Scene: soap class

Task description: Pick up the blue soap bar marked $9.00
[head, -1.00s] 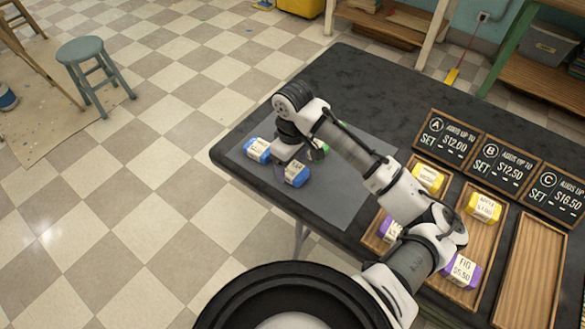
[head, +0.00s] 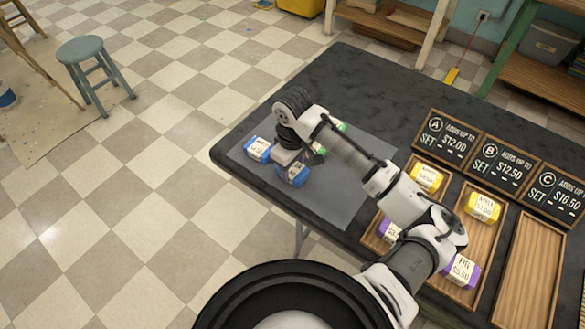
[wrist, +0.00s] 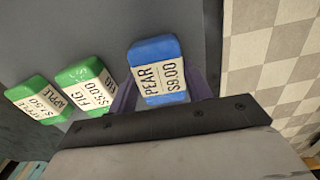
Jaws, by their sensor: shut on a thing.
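The blue soap bar marked PEAR $9.00 (wrist: 158,70) sits between the two purple-grey fingers of my gripper (wrist: 165,90) in the wrist view. In the head view, this blue bar (head: 292,176) shows just below my gripper (head: 287,160), at the front part of the grey mat. My gripper is shut on it. The label faces up toward the wrist camera. I cannot tell whether the bar is clear of the mat.
Two green bars marked FIG $5.00 (wrist: 84,88) and APPLE $7.50 (wrist: 36,99) lie left of it in the wrist view. Another blue bar (head: 257,149) lies left on the mat (head: 345,200). Wooden trays (head: 528,270) with yellow and purple bars and price signs (head: 497,166) stand right.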

